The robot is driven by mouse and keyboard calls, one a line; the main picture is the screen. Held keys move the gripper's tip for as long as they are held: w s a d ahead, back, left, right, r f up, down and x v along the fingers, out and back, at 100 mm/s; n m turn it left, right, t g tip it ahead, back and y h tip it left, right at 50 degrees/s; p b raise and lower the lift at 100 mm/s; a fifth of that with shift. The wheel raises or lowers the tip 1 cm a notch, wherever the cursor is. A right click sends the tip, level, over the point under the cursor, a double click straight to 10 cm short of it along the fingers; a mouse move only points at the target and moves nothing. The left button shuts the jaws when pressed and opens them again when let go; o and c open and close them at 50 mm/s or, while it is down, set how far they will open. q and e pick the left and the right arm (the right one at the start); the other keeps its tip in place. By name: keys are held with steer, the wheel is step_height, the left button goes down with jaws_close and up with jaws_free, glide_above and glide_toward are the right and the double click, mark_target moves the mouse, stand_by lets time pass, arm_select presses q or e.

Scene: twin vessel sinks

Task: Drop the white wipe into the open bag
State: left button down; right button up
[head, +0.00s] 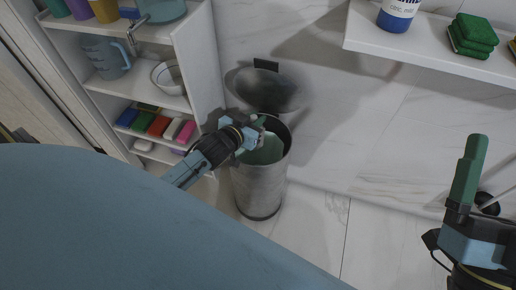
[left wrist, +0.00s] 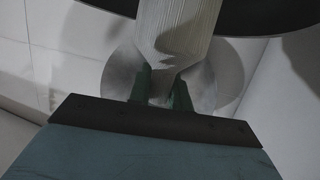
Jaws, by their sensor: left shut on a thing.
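A tall grey metal bin (head: 258,190) stands on the floor, its round lid (head: 270,90) raised against the wall. A pale green bag (head: 266,152) shows inside its mouth. My left gripper (head: 257,126) is over the bin's mouth. In the left wrist view its green fingers (left wrist: 163,84) are shut on the white ribbed wipe (left wrist: 178,30), which spreads out beyond the fingertips. The wipe is not clear in the head view. My right gripper (head: 473,150) is at the right, away from the bin; its fingers overlap and no gap can be made out.
A white shelf unit (head: 205,60) stands left of the bin, with a blue jug (head: 106,58), a bowl (head: 169,77) and coloured sponges (head: 158,126). A wall shelf (head: 430,50) at the upper right holds a bottle (head: 397,14) and green pads (head: 473,36). Floor right of the bin is clear.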

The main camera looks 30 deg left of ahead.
arm_select(q)
steer(key=shift+f, duration=0.3)
arm_select(e)
steer(key=shift+s+d+r+t, duration=0.15)
steer(key=shift+s+r+t, duration=0.15)
steer(key=shift+s+t, duration=0.25)
steer(key=shift+w, duration=0.1)
arm_select(q)
steer(key=c, duration=1.2)
jaws_free()
steer(key=shift+s+r, duration=0.15)
steer(key=shift+s, duration=0.3)
steer(key=p+v, duration=0.5)
steer(key=v, duration=0.7)
steer(key=shift+s+p, duration=0.2)
steer(key=shift+p, duration=0.15)
arm_select(e)
step_height(320, 180, down, 16)
steer(key=w+d+g+h, duration=0.2)
steer(key=g+h, duration=0.2)
steer(key=g, duration=0.9)
